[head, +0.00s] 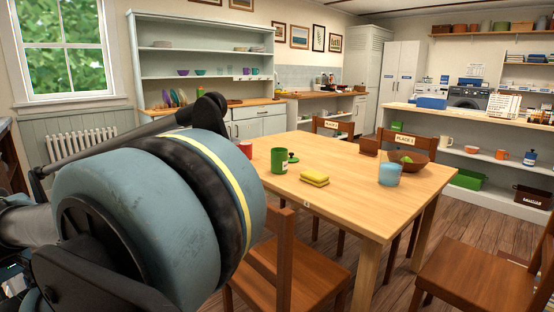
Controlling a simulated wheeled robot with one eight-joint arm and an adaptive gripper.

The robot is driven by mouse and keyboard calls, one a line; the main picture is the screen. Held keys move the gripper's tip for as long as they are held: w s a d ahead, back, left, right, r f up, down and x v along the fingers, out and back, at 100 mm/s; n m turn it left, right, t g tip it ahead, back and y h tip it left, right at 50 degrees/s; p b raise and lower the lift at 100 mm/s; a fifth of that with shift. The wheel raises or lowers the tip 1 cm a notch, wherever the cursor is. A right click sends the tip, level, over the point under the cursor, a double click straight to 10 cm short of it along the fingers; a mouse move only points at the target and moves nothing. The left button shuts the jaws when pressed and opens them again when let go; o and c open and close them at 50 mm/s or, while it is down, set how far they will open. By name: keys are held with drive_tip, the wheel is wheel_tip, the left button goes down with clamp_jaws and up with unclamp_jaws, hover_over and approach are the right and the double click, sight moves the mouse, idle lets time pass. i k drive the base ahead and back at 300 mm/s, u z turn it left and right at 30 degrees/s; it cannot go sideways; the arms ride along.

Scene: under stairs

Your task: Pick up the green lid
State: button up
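The green lid (292,157) is a small dark green disc with a knob on top. It lies on the wooden table (350,205), just right of a green canister (279,160) with a pale label. From here I cannot tell whether the lid touches the canister. A large blue-grey joint of my own arm fills the left foreground and hides part of the table's left side. I cannot make out my gripper's fingers in this view.
The front right tabletop is clear.

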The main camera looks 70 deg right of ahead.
sight(291, 159)
drive_tip(key=z, duration=1.1)
drive_tip(key=i, duration=2.8)
drive_tip(key=z, duration=1.6)
drive_tip(key=i, duration=0.3)
drive_tip(key=z, duration=0.1)
